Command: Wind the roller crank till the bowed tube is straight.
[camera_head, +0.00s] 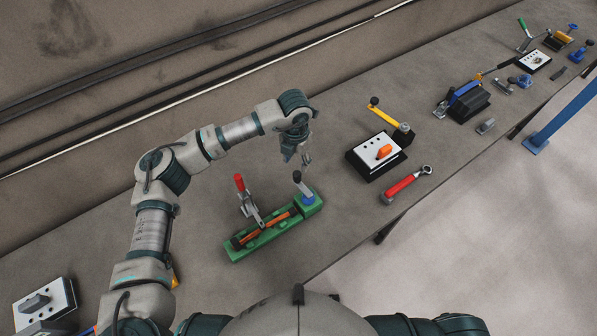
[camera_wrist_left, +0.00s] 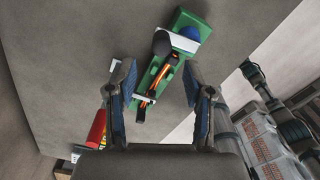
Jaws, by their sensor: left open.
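A long green fixture (camera_head: 240,252) lies on the bench at the centre. An orange-and-dark tube (camera_head: 277,219) runs along it; its bow is too small to judge. A blue crank (camera_head: 308,197) with a black knob (camera_head: 297,176) stands at the fixture's right end. A toggle clamp with a red handle (camera_head: 239,183) stands beside the tube. My left gripper (camera_head: 306,161) is open and empty, above and apart from the black knob. In the left wrist view, the black knob (camera_wrist_left: 162,43) and tube (camera_wrist_left: 166,74) show between and beyond the open fingers (camera_wrist_left: 159,68). My right gripper is out of view.
Right of the fixture are a black box with a white top and orange knob (camera_head: 384,151), a yellow lever (camera_head: 389,115) and a red-handled tool (camera_head: 400,188). Other tools stand farther along the bench. A grey-and-white device (camera_head: 45,302) sits at the lower left.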

